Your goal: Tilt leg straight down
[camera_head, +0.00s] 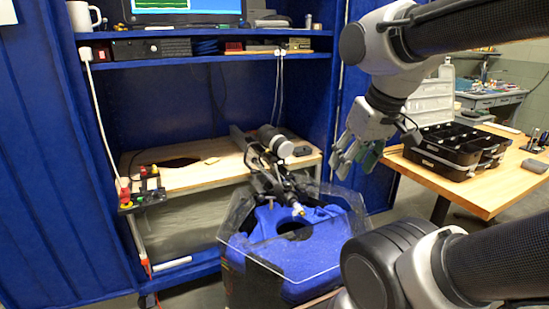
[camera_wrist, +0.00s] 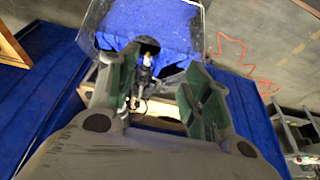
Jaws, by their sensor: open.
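The leg (camera_head: 270,180) is a dark, jointed assembly with a silver cylinder (camera_head: 275,140) at its upper end. It slants down to the right over the tank (camera_head: 262,262), with its tip (camera_head: 298,208) above the round opening. It is tilted, not vertical. My gripper (camera_head: 345,160) is open and empty, up and to the right of the leg and apart from it. In the wrist view my gripper (camera_wrist: 160,95) shows its green-padded fingers spread, with part of the leg (camera_wrist: 147,66) visible beyond them. The fingers hide some of it.
The tank has clear walls and a blue interior with a dark hole (camera_head: 295,230). A wooden bench (camera_head: 180,175) stands behind it, with a switch panel (camera_head: 143,198) at its left. Black trays (camera_head: 450,160) sit on a table at the right. Shelves hang above the bench.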

